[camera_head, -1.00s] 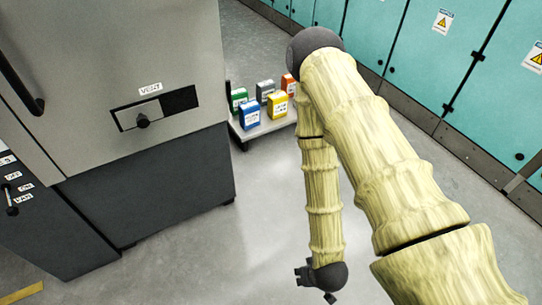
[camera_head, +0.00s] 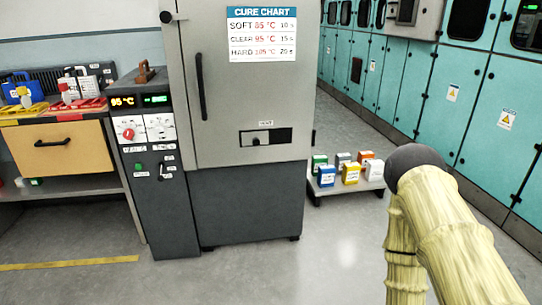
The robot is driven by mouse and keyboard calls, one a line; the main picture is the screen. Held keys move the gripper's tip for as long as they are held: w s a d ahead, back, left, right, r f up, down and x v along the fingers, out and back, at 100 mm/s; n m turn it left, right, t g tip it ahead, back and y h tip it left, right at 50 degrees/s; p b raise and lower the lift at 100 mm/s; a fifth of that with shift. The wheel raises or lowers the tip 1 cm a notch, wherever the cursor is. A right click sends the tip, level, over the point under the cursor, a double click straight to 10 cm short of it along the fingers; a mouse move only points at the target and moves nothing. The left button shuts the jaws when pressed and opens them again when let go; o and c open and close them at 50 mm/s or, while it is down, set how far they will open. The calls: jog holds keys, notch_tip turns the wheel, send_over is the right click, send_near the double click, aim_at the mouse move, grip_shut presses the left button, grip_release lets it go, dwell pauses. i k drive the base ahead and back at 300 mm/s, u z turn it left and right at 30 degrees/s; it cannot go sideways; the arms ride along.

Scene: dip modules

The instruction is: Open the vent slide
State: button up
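The vent slide (camera_head: 258,138) sits in a dark slot low on the grey cabinet door, under a small label that seems to read VENT. Its pale plate with a dark knob covers the left part of the slot, and the right part shows black. My arm, in a pale ribbed cover, is at the lower right, well apart from the cabinet. My gripper is outside the picture, below the lower edge.
The grey cabinet (camera_head: 245,90) has a long black handle (camera_head: 201,86) and a cure chart (camera_head: 262,33). A control panel (camera_head: 148,130) and workbench (camera_head: 62,145) stand left. A low platform (camera_head: 345,187) with several coloured modules stands right. The floor in front is clear.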

aim_at(255, 138)
jog(key=u, duration=1.3)
jog(key=i, duration=0.65)
jog(key=z, duration=0.6)
jog(key=i, duration=0.7)
jog(key=z, duration=0.85)
